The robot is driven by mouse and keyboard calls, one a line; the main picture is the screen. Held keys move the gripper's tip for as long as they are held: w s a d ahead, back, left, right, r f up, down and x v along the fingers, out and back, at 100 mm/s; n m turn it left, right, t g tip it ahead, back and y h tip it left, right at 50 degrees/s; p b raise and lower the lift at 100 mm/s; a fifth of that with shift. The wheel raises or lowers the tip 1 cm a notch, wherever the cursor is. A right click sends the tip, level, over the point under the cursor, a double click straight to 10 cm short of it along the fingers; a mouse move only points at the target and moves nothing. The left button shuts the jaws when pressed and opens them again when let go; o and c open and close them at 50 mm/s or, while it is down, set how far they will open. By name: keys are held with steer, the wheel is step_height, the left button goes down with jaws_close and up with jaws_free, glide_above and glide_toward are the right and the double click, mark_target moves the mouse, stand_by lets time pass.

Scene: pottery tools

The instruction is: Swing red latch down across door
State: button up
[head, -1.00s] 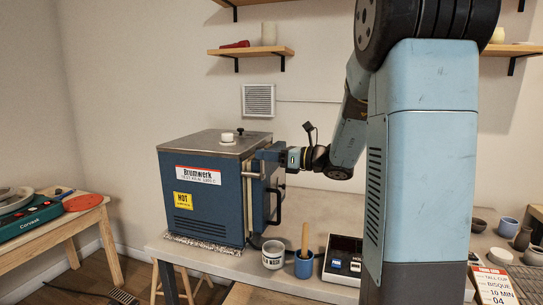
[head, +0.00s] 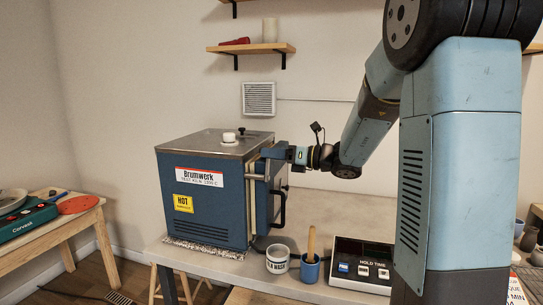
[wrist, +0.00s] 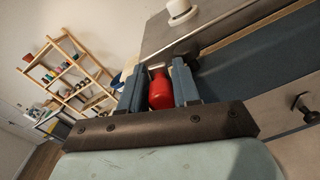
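The red latch (wrist: 160,91) shows in the wrist view as a rounded red grip between my two blue-grey fingers. My gripper (wrist: 160,78) appears shut on it, with a finger close against each side. In the head view my gripper (head: 271,152) is at the upper right edge of the blue kiln (head: 205,185), by the door side. The red of the latch is hidden there. The kiln door's dark handle (head: 283,208) shows below my gripper. The door looks closed against the body, seen nearly edge-on.
A white round plug (head: 229,137) sits on the kiln lid. A white tin (head: 277,259), a blue cup with a wooden tool (head: 309,268) and a control box (head: 362,264) stand on the table right of the kiln. A wooden shelf (head: 252,48) hangs above.

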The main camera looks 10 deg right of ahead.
steer(key=o, duration=0.3)
steer(key=shift+d, duration=0.1)
steer(key=v, duration=1.3)
steer(key=shift+s+d, duration=0.3)
steer(key=shift+c, duration=0.2)
